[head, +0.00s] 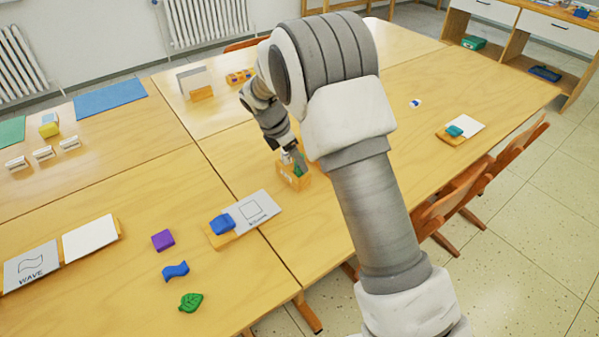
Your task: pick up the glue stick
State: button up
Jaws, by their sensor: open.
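My gripper (291,156) points down over a small light wooden box (294,182) in the middle of the joined tables. The fingers are small here and partly merge with what is in the box; they are open. A small green item (298,171) shows at the box, right by the fingertips. I cannot tell whether it is the glue stick or whether the fingers touch it. No glue stick can be made out for certain in the head view. My own arm hides part of the table behind and to the right of the box.
A card on a wooden stand with a blue block (222,224) lies left of the box. A purple block (163,240), a blue wave (175,270) and a green leaf (190,302) lie nearer. A wooden chair (450,205) stands at the right edge. The table right of my arm is mostly clear.

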jog(key=x, duration=0.2)
jog(key=shift+w+d+f, duration=0.1)
jog(key=shift+f, duration=0.2)
grip_shut()
jog(key=shift+r, duration=0.1)
jog(key=shift+r, duration=0.6)
jog(key=r, duration=0.1)
jog(key=d+r+p, duration=0.1)
jog(key=r, duration=0.1)
jog(key=shift+r, duration=0.25)
jog(key=s+d+r+p, duration=0.1)
jog(key=s+d+r, duration=0.1)
jog(key=d+r, duration=0.4)
jog(key=d, duration=0.4)
jog(key=shift+s+d, duration=0.2)
jog(key=shift+s, duration=0.05)
